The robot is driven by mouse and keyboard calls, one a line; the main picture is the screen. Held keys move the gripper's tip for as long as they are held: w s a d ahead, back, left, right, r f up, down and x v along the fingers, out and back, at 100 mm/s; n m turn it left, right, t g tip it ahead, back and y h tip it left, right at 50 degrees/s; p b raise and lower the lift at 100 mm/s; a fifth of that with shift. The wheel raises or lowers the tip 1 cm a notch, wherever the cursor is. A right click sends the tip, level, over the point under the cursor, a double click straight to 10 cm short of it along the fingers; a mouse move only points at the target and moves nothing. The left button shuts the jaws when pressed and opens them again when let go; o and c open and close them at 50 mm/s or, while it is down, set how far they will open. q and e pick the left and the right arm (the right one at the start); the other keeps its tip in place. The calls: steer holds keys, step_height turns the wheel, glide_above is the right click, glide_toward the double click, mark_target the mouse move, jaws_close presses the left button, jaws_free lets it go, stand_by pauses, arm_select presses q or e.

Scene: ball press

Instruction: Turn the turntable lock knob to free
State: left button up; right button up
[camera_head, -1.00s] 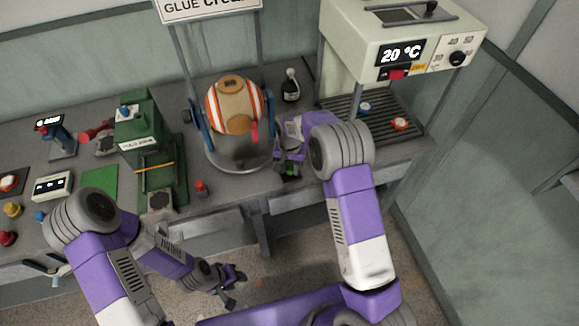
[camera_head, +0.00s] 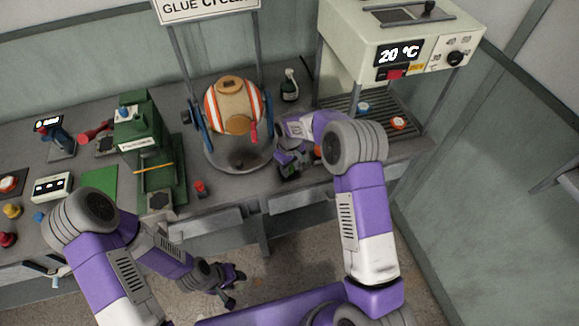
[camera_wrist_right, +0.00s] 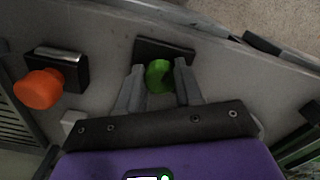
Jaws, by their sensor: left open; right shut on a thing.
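The green knob (camera_wrist_right: 158,76) sits on the bench front between the two fingertips of my right gripper (camera_wrist_right: 160,68) in the right wrist view. The fingers are shut on it from both sides. In the head view my right gripper (camera_head: 288,168) is at the bench's front edge, right of the turntable (camera_head: 238,160), and mostly covers the knob. An orange knob (camera_wrist_right: 38,89) on a dark block is left of it in the right wrist view. My left gripper (camera_head: 235,285) is open and empty, low in front of the bench.
A striped ball (camera_head: 234,105) stands in the blue-armed turntable frame. A green press (camera_head: 148,150) and a small red button (camera_head: 201,188) are to its left. A dark bottle (camera_head: 290,85) is behind, and a cream machine (camera_head: 350,38) stands at the right.

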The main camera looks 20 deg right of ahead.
steer(key=shift+n, duration=1.2)
steer(key=o, duration=1)
steer(key=shift+o, duration=0.2)
step_height(320, 180, up, 8)
steer(key=shift+f+p, duration=0.2)
steer(key=shift+p, duration=0.4)
steer(key=shift+f, duration=0.1)
